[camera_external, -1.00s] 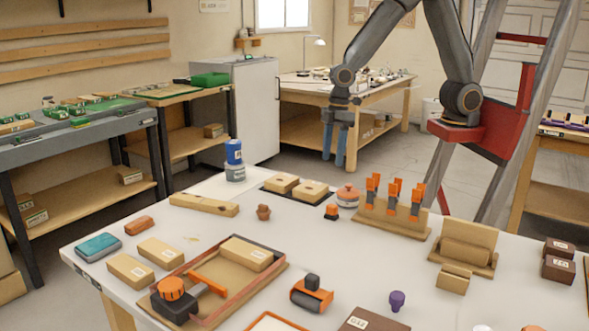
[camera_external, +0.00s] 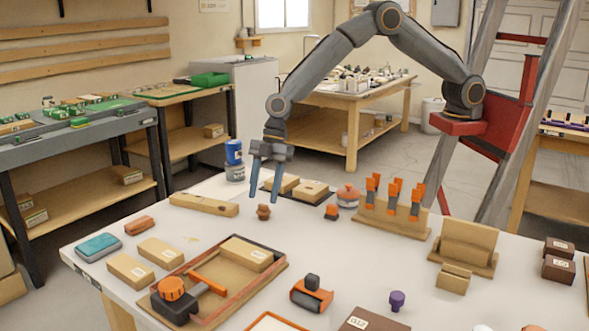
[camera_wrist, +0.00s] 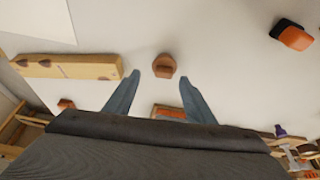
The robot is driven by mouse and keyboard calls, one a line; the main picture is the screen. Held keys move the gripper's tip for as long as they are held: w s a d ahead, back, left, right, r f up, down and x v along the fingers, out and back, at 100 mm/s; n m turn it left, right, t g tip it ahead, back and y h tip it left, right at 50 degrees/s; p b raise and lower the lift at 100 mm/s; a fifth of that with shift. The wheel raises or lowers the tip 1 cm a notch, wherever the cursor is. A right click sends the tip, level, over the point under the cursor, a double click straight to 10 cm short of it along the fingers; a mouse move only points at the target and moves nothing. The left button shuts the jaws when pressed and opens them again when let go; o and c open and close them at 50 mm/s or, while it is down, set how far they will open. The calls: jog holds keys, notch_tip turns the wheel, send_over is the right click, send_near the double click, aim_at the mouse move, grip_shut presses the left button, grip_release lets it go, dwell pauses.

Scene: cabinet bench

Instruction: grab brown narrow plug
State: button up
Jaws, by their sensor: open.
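The brown narrow plug (camera_external: 263,212) is a small brown piece with a knob, standing on the white table near its back middle. In the wrist view the plug (camera_wrist: 164,66) lies just beyond and between the two fingertips, clear of both. My gripper (camera_external: 262,200) points down above the plug with its blue fingers spread. It also shows in the wrist view (camera_wrist: 159,80), open and empty. From the outside view I cannot tell how high the fingertips are over the table.
A wooden block with holes (camera_external: 204,205) lies left of the plug. A small orange and black piece (camera_external: 331,212) stands to its right. Behind are a dark mat with wooden blocks (camera_external: 311,191) and a blue and white container (camera_external: 234,160). Bare table surrounds the plug.

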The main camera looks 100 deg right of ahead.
aim_at(264, 205)
jog(key=x, duration=0.1)
jog(key=p+x, duration=0.2)
jog(key=x, duration=0.1)
jog(key=shift+s+a, duration=0.1)
jog(key=shift+s, duration=0.3)
jog(key=shift+w+a+f, duration=0.15)
jog(key=shift+f, duration=0.35)
jog(key=shift+c, duration=0.5)
jog(key=c, duration=0.8)
